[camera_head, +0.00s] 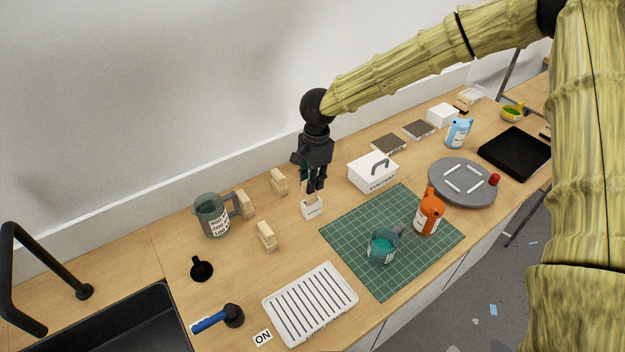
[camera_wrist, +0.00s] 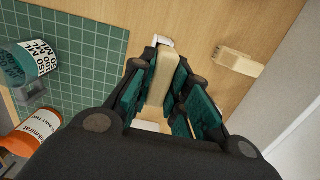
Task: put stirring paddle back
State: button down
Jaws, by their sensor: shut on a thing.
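My gripper (camera_head: 316,186) points down over the counter and is shut on a pale wooden stirring paddle (camera_wrist: 161,78). In the wrist view the paddle lies between the two teal-padded fingers (camera_wrist: 160,90). Directly below the gripper is a small white holder (camera_head: 312,210). Its white edge also shows past the paddle in the wrist view (camera_wrist: 163,41). The paddle's lower end is at or just above the holder's top; I cannot tell how deep it sits. The fingers hide much of the paddle.
Wooden blocks (camera_head: 279,182) (camera_head: 266,236) stand left of the holder; a grey labelled jug (camera_head: 212,217) is farther left. A white lidded box (camera_head: 373,172) is close on the right. A green cutting mat (camera_head: 350,235) bears a teal-filled beaker (camera_head: 382,247) and an orange bottle (camera_head: 429,214).

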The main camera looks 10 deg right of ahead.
jog(key=shift+f, duration=0.25)
dwell(0.3)
jog(key=c, duration=1.3)
grip_release()
jog(key=shift+r, duration=0.1)
notch_tip(320, 180, up, 12)
jog(key=d, duration=0.1)
